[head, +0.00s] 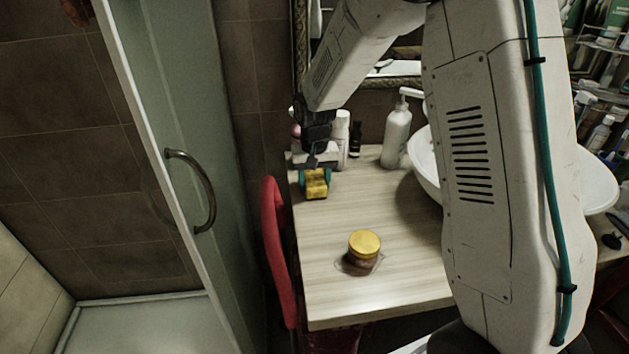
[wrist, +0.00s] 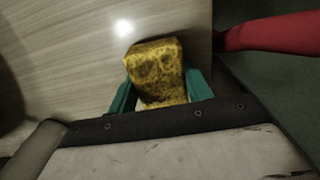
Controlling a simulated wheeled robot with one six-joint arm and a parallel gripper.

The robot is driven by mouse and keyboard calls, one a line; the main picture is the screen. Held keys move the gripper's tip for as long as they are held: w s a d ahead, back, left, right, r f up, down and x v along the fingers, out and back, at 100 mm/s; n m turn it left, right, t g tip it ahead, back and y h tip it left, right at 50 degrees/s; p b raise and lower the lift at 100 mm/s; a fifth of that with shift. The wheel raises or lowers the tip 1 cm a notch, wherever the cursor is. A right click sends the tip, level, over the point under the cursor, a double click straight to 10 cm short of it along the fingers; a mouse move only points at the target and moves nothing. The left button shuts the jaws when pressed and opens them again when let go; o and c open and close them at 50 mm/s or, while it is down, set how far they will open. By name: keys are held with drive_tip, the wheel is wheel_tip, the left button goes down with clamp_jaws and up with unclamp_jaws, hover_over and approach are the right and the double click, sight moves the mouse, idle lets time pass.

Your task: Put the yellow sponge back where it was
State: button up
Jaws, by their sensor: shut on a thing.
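The yellow sponge (head: 317,184) is at the back left of the wooden counter, between the fingers of my gripper (head: 316,176). In the wrist view the sponge (wrist: 157,72) is a worn yellow block with dark stains. The teal fingertips of my gripper (wrist: 160,95) press on its two sides, so the gripper is shut on it. The sponge is at or just above the counter top; I cannot tell whether it touches.
A jar with a yellow lid (head: 364,243) stands on the front of the counter (head: 325,290). A white pump bottle (head: 396,135) and a basin (head: 425,165) are behind. A red chair (head: 275,235) borders the left edge, near the glass shower door (head: 190,120). The counter's middle is clear.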

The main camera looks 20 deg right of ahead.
sight(315, 179)
drive_tip(key=o, duration=1)
drive_tip(key=shift+f, duration=0.1)
wheel_tip(315, 179, up, 12)
drive_tip(key=shift+s+r, duration=0.1)
drive_tip(key=shift+r, duration=0.15)
drive_tip(key=s+d+r, duration=0.1)
drive_tip(key=s+r, duration=0.5)
drive_tip(key=s, duration=1.1)
drive_tip(key=s+d+r+n, duration=0.1)
drive_tip(key=s, duration=0.7)
drive_tip(key=s+d+r+n+t, duration=0.1)
drive_tip(key=s, duration=0.8)
drive_tip(key=shift+s+d+r, duration=0.1)
drive_tip(key=shift+s+r, duration=0.1)
drive_tip(key=shift+s, duration=0.15)
